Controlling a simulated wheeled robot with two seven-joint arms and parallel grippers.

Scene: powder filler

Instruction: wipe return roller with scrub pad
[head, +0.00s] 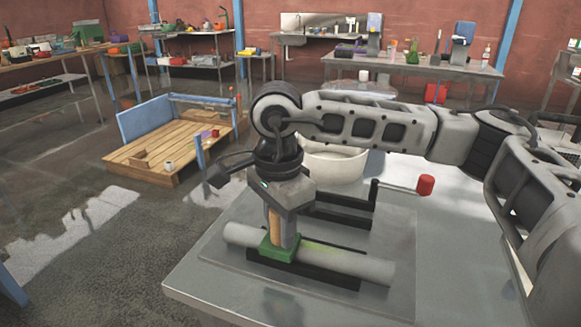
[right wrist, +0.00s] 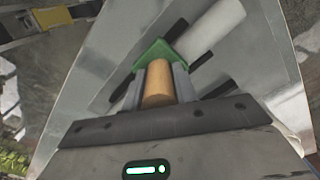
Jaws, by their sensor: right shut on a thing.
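The return roller (head: 350,263) is a pale grey cylinder lying on black rails on a metal plate on the table. The scrub pad (head: 279,248) is green with an orange-tan handle (head: 275,224). My right gripper (head: 284,232) points down and is shut on the handle. The pad rests against the top of the roller, left of its middle. My left gripper is not in view.
A black bracket (head: 342,208) stands on the plate behind the roller. A white round bowl (head: 335,164) and a red-ended lever (head: 425,185) are farther back. The table's front right surface (head: 455,280) is clear. A wooden pallet bed (head: 150,160) stands on the floor at left.

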